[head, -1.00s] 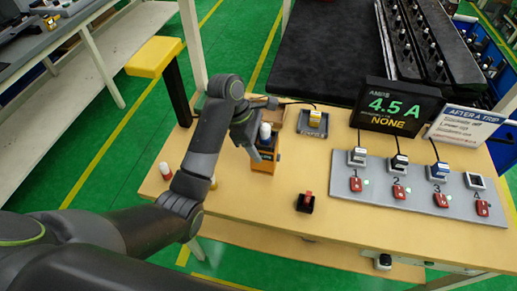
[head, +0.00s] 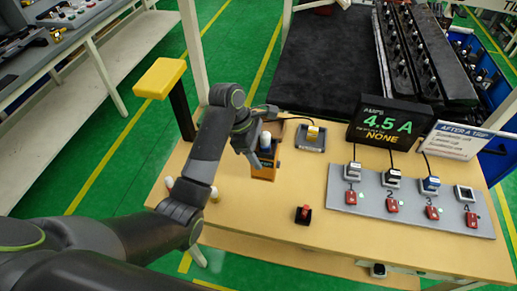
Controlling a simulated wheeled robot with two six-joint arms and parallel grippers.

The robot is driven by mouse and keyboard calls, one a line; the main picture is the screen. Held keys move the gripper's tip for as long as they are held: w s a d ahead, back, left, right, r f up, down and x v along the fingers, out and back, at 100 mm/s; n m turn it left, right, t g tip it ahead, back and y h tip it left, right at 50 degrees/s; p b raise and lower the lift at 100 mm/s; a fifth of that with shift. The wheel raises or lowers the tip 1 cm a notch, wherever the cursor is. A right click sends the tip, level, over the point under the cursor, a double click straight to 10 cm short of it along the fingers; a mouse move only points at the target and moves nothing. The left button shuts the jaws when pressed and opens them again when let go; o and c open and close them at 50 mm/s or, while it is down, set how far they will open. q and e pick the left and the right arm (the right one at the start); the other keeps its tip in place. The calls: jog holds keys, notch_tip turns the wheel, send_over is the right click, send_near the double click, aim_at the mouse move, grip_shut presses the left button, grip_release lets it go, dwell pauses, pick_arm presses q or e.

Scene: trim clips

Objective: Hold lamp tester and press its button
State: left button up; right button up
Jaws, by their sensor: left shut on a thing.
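The lamp tester (head: 263,172) is an orange and dark box with a white cap (head: 265,141) on top. It is upright near the back left of the wooden table. My left gripper (head: 256,154) is shut on the tester from its left side and covers part of it. I cannot tell whether the tester's base touches the table. Its button cannot be made out. My right gripper is not in view.
A grey board (head: 340,196) with plugs and red switches lies to the right, below a display (head: 388,123) reading 4.5 A. A small red switch (head: 303,213) stands in front. White-topped cylinders (head: 169,182) are at the left.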

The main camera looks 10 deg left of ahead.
pick_arm(q)
jog(key=shift+f+b, duration=0.4)
jog(key=shift+f, duration=2.8)
jog(key=shift+f+b, duration=0.35)
jog(key=shift+f, duration=0.6)
dwell(0.4)
dwell(0.9)
